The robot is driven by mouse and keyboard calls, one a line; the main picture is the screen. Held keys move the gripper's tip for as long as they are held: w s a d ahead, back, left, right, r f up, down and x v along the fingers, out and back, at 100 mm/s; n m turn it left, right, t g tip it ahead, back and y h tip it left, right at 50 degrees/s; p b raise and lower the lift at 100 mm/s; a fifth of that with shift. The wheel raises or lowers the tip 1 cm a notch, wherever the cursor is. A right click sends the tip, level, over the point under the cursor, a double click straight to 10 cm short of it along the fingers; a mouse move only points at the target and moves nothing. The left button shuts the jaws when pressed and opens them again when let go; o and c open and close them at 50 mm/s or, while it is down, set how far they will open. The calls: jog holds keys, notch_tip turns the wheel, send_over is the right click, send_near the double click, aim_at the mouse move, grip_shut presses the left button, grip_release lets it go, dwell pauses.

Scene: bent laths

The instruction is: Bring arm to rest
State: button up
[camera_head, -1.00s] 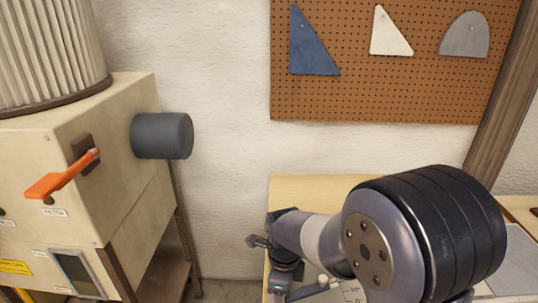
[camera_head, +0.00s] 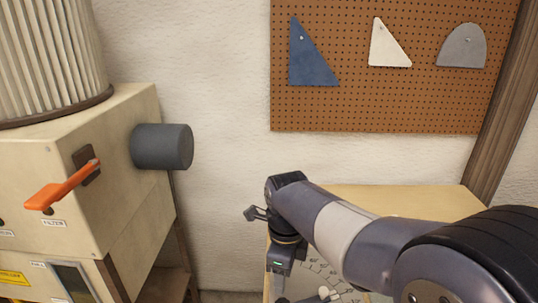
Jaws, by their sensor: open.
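A cream machine (camera_head: 130,190) with an orange lever (camera_head: 62,187) and a dark grey cylinder (camera_head: 162,147) stands at left. A pegboard (camera_head: 350,110) with blue, white and grey templates hangs behind the bench. Open wall and floor lie between machine and bench.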

aim_at(283, 300)
notch_tip(283, 300, down, 11)
jog(key=shift+s+f, duration=0.15)
jog(key=shift+f, duration=0.05)
jog(key=shift+r+n, duration=0.15)
jog(key=shift+n, duration=0.25)
jog(key=n, duration=0.4)
jog(key=shift+n, duration=0.3)
jog(key=n, duration=0.6)
jog(key=shift+n, duration=0.4)
jog(key=n, duration=0.6)
jog(key=shift+p, duration=0.4)
jog(key=n, duration=0.6)
jog(key=shift+r+p, duration=0.15)
jog(key=shift+p, duration=0.15)
